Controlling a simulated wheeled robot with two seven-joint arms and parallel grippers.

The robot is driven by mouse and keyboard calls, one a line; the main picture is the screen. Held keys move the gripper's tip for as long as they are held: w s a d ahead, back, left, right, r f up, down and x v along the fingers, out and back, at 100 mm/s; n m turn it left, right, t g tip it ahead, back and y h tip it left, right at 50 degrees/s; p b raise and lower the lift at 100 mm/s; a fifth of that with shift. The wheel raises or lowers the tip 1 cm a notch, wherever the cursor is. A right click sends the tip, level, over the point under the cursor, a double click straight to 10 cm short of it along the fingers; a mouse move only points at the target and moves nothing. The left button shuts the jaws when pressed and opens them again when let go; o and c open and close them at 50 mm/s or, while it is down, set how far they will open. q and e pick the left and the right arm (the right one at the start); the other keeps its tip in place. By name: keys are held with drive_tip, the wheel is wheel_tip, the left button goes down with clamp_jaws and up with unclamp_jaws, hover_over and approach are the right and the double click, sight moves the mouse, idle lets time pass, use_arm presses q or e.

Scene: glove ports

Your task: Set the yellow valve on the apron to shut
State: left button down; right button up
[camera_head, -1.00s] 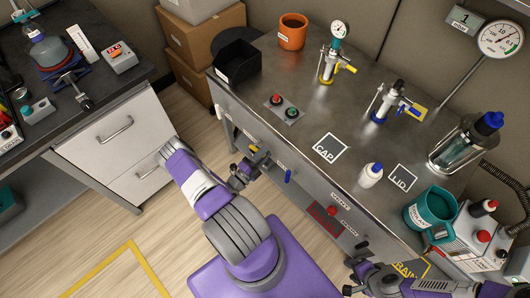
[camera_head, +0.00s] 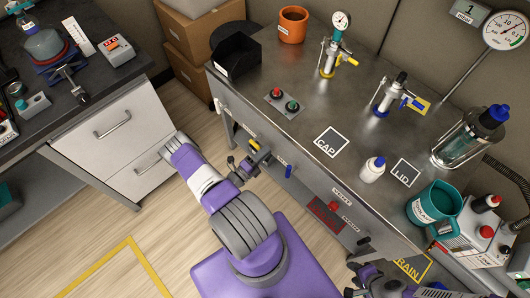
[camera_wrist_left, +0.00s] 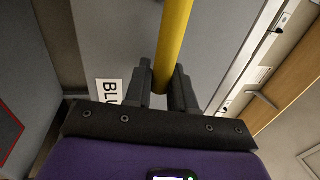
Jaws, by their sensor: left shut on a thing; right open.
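The yellow valve (camera_head: 254,146) is on the front apron of the steel bench, left of a blue valve handle (camera_head: 288,172). My left gripper (camera_head: 258,157) is at the yellow valve. In the left wrist view, the yellow handle (camera_wrist_left: 174,40) runs as a long bar down between the two dark fingers (camera_wrist_left: 163,88), which are shut on it. The handle's pivot is hidden in that view. My right gripper (camera_head: 356,267) is open, low in front of the bench's right part, well apart from the yellow valve.
On the apron are a red button (camera_head: 333,205) and a yellow-edged DRAIN sign (camera_head: 412,267). The bench top (camera_head: 270,75) carries a white bottle (camera_head: 373,170), a teal jug (camera_head: 433,208) and several fittings. A white drawer cabinet (camera_head: 115,140) stands at left, with open floor between.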

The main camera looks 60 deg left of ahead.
use_arm(q)
drive_tip(key=shift+f, duration=0.1)
drive_tip(key=c, duration=1.1)
unclamp_jaws()
drive_tip(key=v, duration=0.7)
drive_tip(key=shift+s+p, duration=0.3)
